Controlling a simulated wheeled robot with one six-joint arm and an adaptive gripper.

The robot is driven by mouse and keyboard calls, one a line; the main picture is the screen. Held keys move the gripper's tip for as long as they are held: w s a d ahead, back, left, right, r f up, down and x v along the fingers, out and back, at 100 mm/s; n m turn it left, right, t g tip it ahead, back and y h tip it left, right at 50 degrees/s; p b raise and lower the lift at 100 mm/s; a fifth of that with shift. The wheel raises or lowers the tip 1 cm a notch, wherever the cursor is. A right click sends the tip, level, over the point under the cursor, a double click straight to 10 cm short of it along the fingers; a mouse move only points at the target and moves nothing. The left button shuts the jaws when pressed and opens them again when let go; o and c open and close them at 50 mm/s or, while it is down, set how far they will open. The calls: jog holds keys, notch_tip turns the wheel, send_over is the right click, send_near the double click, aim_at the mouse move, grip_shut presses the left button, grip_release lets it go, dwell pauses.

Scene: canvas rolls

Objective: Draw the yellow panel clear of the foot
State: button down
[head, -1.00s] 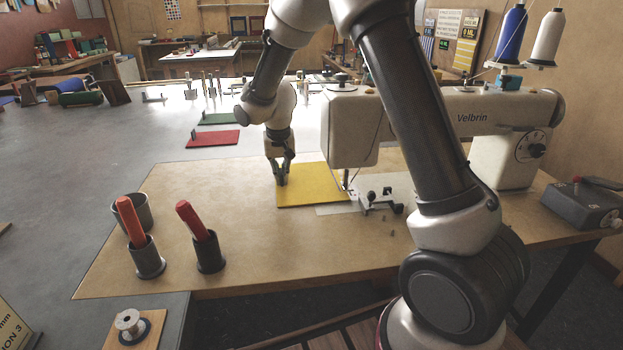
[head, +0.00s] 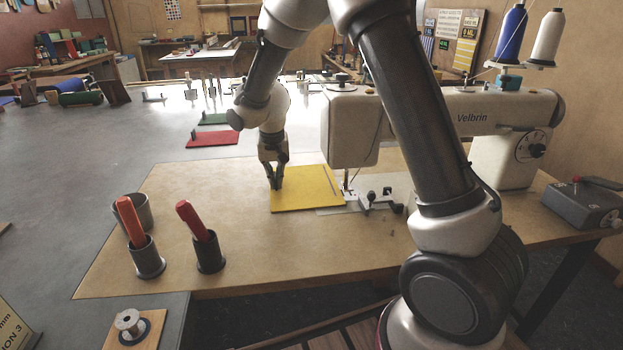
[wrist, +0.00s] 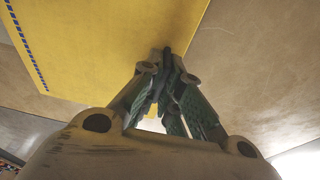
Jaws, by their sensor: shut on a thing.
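The flat yellow panel (head: 308,190) lies on the tan worktop beside the sewing machine, with a blue stitch line near its right edge. It fills the upper left of the wrist view (wrist: 95,50), where the line looks dashed. My gripper (head: 276,186) is at the panel's left side, its fingers closed together on a small dark upright piece there; the fingertips also show in the wrist view (wrist: 167,62). The machine's foot (head: 346,184) is close by the panel's right edge. The edge appears just left of it, but I cannot tell the exact gap.
The white sewing machine (head: 500,110) stands to the right, partly behind my arm. Two dark cups (head: 209,254) with red-handled tools and another cup (head: 146,212) stand at front left. A red panel (head: 215,138) lies farther back. The worktop left of the yellow panel is clear.

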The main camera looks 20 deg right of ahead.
aim_at(265, 195)
jog(key=shift+s+a, duration=0.1)
jog(key=shift+a, duration=0.05)
jog(key=shift+s+a, duration=0.6)
jog(key=shift+a, duration=0.3)
jog(key=shift+s+a, duration=0.75)
jog(key=shift+a, duration=0.25)
jog(key=c, duration=1.9)
grip_release()
jog(key=shift+r, duration=0.1)
